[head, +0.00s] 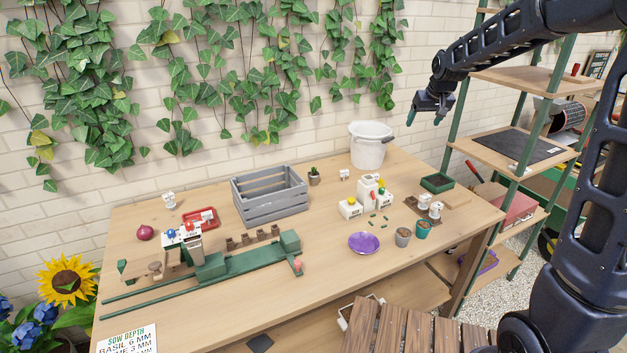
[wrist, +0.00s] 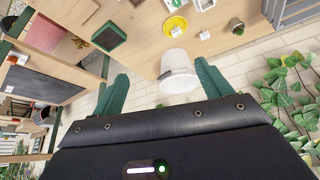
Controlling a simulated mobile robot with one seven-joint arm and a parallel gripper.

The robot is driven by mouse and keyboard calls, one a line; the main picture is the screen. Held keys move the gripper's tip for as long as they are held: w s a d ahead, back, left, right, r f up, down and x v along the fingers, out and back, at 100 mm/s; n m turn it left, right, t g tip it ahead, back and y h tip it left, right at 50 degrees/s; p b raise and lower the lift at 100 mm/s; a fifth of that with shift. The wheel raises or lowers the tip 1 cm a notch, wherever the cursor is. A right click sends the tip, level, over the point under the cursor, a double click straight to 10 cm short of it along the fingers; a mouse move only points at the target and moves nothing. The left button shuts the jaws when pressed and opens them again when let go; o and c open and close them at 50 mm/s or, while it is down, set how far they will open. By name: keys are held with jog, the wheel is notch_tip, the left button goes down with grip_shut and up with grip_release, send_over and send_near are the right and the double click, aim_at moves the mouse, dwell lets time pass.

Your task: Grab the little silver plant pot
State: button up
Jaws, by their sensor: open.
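The little silver-grey plant pot (head: 402,238) stands upright on the wooden table near its front right part. A teal pot (head: 422,230) stands close to its right, and a purple saucer (head: 364,243) lies to its left. My gripper (head: 425,118) is open and empty, high above the back right of the table and well apart from the pot. In the wrist view my gripper (wrist: 161,72) shows two green fingers spread wide. I cannot make out the silver pot in that view.
A white bucket (head: 370,147) stands at the table's back. A grey crate (head: 269,195), a small cactus (head: 314,176), white blocks (head: 351,209) and a green tray (head: 437,183) stand around. Shelving (head: 513,145) rises at the right. The table front near the saucer is clear.

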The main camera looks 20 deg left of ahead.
jog(key=w+a+f+n, duration=0.1)
jog(key=w+a+f, duration=0.2)
jog(key=a, duration=0.3)
jog(key=w+a+f, duration=0.3)
jog(key=a, duration=0.3)
jog(key=n+y, duration=0.2)
jog(key=n, duration=0.1)
send_near(314, 173)
jog(key=shift+g, duration=0.4)
jog(key=x, duration=0.5)
jog(key=shift+w+d+f, duration=0.2)
jog(key=shift+w+f, duration=0.15)
jog(key=shift+a+x, duration=0.15)
jog(key=shift+x, duration=1.2)
jog(key=shift+a+x, duration=0.15)
jog(key=shift+x, duration=1.2)
jog(key=shift+r, duration=0.15)
jog(key=c, duration=1.1)
jog(key=shift+r, duration=0.1)
